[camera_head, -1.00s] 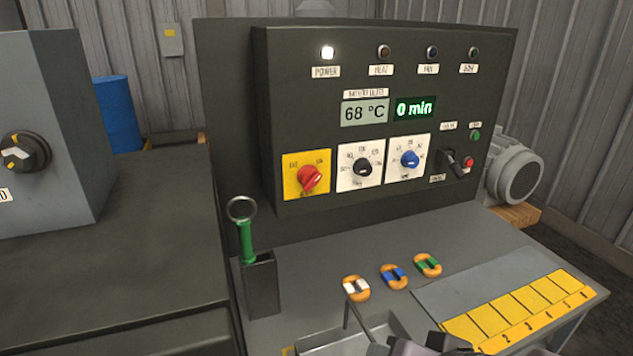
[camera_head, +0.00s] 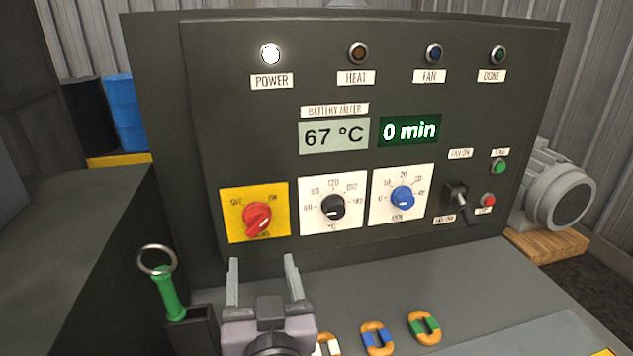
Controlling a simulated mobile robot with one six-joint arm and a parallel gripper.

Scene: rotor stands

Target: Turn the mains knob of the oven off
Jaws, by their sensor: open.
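The oven's control panel (camera_head: 345,175) faces me. The red mains knob (camera_head: 257,216) sits on a yellow plate (camera_head: 232,232) at the panel's lower left. The plate has small labels at its upper left and upper right, and the knob's grip slants between upper right and lower left. The POWER lamp (camera_head: 271,54) glows white. My gripper (camera_head: 262,264) is open and empty, with its two fingers pointing up just below the yellow plate in the picture. It appears apart from the knob.
Black (camera_head: 334,206) and blue (camera_head: 402,198) dials and a small lever switch (camera_head: 459,198) are right of the knob. A green-handled ring tool (camera_head: 168,290) stands in a holder at lower left. Coloured rings (camera_head: 377,338) lie on the bench. A motor (camera_head: 555,188) is at right.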

